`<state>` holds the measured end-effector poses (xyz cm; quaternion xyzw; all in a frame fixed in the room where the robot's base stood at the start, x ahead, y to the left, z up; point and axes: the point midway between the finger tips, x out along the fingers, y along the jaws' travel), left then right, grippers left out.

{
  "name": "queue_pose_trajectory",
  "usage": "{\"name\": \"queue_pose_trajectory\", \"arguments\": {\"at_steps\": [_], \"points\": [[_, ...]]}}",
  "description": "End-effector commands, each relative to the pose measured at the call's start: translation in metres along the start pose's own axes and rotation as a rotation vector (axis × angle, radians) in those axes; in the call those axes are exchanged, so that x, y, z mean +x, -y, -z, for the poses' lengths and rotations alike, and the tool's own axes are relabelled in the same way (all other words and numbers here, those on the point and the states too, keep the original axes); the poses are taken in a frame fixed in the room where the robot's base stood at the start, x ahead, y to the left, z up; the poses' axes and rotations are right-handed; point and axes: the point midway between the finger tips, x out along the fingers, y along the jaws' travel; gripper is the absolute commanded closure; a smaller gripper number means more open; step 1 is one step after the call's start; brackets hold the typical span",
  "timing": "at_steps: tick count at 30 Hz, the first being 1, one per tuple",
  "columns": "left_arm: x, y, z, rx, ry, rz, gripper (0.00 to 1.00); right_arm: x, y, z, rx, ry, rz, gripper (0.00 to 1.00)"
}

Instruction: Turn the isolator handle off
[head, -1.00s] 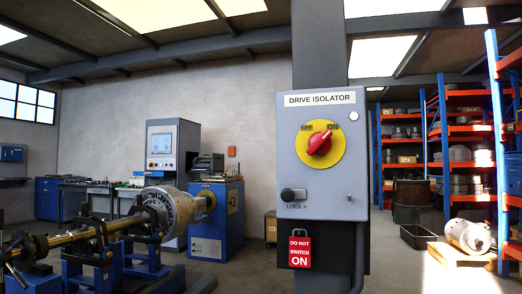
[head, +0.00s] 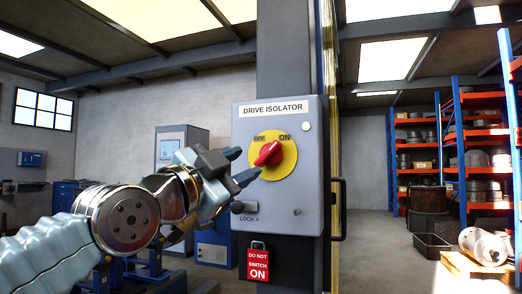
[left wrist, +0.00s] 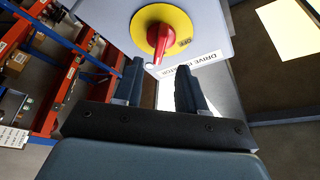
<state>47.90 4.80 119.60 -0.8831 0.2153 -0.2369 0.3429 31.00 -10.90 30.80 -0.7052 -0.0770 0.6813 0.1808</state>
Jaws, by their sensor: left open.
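The isolator's red rotary handle (head: 268,153) sits on a round yellow plate (head: 288,165) marked OFF at upper left and ON at upper right. It lies slanted, its upper end toward ON. The plate is on the grey DRIVE ISOLATOR box (head: 310,175). My left gripper (head: 240,165) is open and empty, its fingertips just left of the handle in the head view. In the left wrist view the red handle (left wrist: 160,40) shows just beyond the open fingertips (left wrist: 159,67), with nothing between them. My right gripper is out of view.
A black lock knob (head: 237,207) and a red DO NOT SWITCH ON tag (head: 258,262) are below the handle. A framed edge with a dark handle (head: 340,209) stands right of the box.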

Motion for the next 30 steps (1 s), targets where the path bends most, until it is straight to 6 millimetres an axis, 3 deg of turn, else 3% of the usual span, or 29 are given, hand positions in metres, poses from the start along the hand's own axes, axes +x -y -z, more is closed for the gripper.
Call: {"name": "queue_pose_trajectory", "arguments": {"at_steps": [3,9,21,30], "points": [[0.029,0.002,0.002,0.0,0.001,-0.002,0.6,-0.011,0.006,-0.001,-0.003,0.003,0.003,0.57],[0.059,0.001,0.001,0.0,0.001,-0.001,0.6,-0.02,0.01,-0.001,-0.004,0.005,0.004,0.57],[0.068,-0.001,-0.001,-0.001,0.0,0.0,0.6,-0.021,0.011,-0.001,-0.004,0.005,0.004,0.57],[0.068,-0.001,0.0,-0.001,0.0,0.0,1.0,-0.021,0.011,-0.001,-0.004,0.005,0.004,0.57]]}}
